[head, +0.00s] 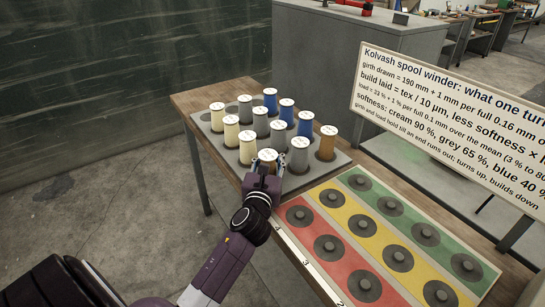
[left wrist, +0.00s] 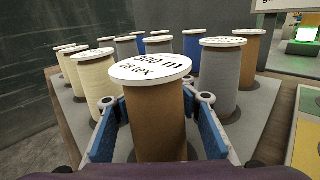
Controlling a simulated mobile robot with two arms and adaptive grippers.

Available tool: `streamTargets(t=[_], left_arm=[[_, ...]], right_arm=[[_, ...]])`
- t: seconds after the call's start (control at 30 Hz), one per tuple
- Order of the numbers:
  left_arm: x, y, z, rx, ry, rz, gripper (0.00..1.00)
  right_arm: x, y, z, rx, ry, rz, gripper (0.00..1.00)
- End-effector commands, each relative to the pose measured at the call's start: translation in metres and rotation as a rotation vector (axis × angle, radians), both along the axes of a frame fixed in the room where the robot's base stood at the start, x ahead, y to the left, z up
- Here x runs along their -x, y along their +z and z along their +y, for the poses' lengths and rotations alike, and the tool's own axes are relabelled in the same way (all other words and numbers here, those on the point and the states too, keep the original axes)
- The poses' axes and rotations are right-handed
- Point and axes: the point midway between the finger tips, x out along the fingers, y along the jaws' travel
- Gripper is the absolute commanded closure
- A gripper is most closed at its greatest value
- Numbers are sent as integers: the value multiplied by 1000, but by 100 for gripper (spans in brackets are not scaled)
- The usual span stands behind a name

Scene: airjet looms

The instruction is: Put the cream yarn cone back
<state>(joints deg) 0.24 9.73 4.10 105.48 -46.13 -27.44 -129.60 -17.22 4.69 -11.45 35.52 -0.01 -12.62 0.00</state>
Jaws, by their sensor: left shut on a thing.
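My left gripper (head: 264,172) is shut on a brown yarn cone (head: 267,164) with a white printed cap, at the near-left corner of the grey cone board (head: 339,164). In the left wrist view the brown cone (left wrist: 158,120) stands upright between the blue finger pads of my gripper (left wrist: 160,130). Its base is hidden, so I cannot tell whether it rests on the board. Three cream cones (head: 247,151) stand in a row along the board's left side, just behind the held cone. They also show at left in the left wrist view (left wrist: 98,80). My right gripper is not in view.
Grey cones (head: 299,157), blue cones (head: 305,125) and another brown cone (head: 326,146) stand close by on the board. A mat with red (head: 311,227), yellow and green strips holds empty dark pegs at right. A printed sign (head: 460,120) rises behind it.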

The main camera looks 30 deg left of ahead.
Motion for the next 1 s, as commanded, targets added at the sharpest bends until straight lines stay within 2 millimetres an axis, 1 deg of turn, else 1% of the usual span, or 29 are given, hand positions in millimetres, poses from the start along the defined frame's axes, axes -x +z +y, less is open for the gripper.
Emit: streamTargets(t=[0.17, 0.3, 0.33, 0.5, 0.57, 0.8, 0.9, 1.0], left_arm=[[0, 2, 0, -1, 0, -2, 100], [0, -3, 0, -1, 0, -1, 100], [0, -2, 0, 0, 0, 0, 81], [0, -2, 0, 0, 0, 0, 62], [0, -2, 0, 0, 0, 0, 56], [0, -1, 0, 0, 0, 0, 56], [0, 4, 0, 0, 0, -1, 56], [10, 1, -4, 0, -1, 2, 56]], right_arm=[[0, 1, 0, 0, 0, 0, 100], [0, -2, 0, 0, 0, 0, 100], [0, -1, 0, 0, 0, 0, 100], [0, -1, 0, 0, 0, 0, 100], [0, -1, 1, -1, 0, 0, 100], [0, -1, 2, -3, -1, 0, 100], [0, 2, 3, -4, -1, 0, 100], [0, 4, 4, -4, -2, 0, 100]])
